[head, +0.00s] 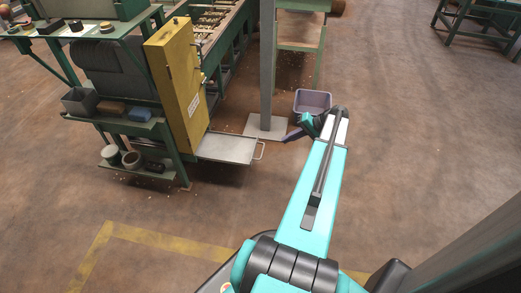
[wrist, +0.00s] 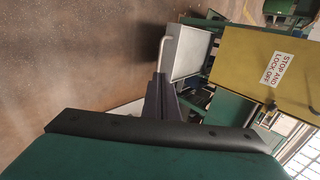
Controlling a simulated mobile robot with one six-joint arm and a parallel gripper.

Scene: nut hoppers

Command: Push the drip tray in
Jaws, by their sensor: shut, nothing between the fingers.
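The drip tray (head: 226,147) is a flat grey tray sticking out to the right from under the yellow panel of the machine, with a thin loop handle (head: 261,150) at its outer end. In the wrist view the tray (wrist: 188,50) is at upper centre, with its pale handle (wrist: 163,55) on its left side. My gripper (head: 288,137) is to the right of the handle in the head view, with a visible gap. In the wrist view my gripper (wrist: 159,82) shows dark, closed fingers just below the handle; contact there cannot be told. Nothing shows between the fingers.
A yellow panel (head: 173,85) with a warning sign stands above the tray. A grey post (head: 267,70) on a floor plate (head: 258,130) is behind the tray. A purple-grey bin (head: 312,101) is beyond my wrist. Shelves (head: 140,170) hold jars at left. The front floor is clear.

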